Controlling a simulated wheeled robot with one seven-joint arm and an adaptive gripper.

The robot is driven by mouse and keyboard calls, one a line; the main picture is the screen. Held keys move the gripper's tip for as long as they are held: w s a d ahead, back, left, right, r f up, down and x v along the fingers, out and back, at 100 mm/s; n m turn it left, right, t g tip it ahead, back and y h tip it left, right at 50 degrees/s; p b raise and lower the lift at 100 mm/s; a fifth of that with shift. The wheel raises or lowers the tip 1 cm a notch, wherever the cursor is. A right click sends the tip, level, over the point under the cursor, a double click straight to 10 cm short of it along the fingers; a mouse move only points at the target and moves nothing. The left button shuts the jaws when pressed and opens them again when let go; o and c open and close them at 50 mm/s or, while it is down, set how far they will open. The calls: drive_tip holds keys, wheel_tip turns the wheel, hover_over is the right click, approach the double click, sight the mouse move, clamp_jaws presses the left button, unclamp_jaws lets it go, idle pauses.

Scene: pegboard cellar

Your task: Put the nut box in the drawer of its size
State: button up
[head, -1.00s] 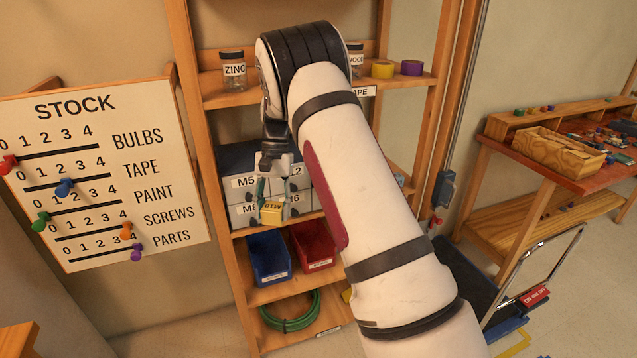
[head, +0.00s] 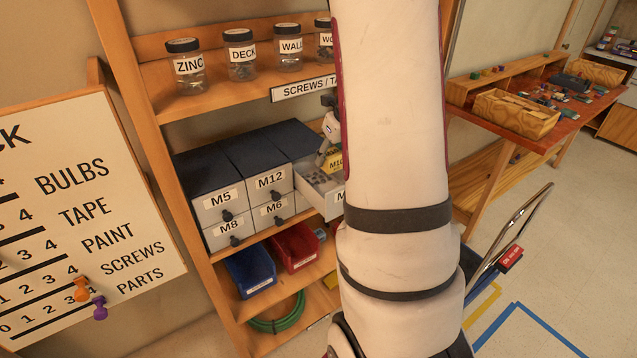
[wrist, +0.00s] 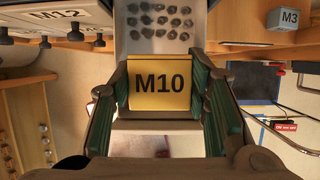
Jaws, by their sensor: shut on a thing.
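The yellow nut box (wrist: 161,92), marked M10, is between the green-padded fingers of my gripper (wrist: 163,88), which is shut on it. In the head view the nut box (head: 338,158) shows only in part beside my arm. It is held over or close to an open drawer (head: 318,184) that sticks out of the cabinet. That drawer's label starts with M; my arm hides the rest. Dark nuts lie in a grey tray just beyond the box in the wrist view. Shut drawers M5 (head: 222,203), M12 (head: 270,184), M8 (head: 229,230) and M6 (head: 273,211) are to the left.
A grey box marked M3 (wrist: 288,18) shows at the wrist view's upper right. Jars (head: 240,56) stand on the shelf above. Blue (head: 250,272) and red (head: 296,248) bins sit below. A workbench (head: 540,118) stands to the right.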

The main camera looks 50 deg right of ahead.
wheel_tip(320, 180, down, 9)
drive_tip(key=shift+f+b, duration=0.2)
drive_tip(key=shift+b, duration=0.15)
drive_tip(key=shift+f, duration=0.1)
drive_tip(key=o, duration=1.4)
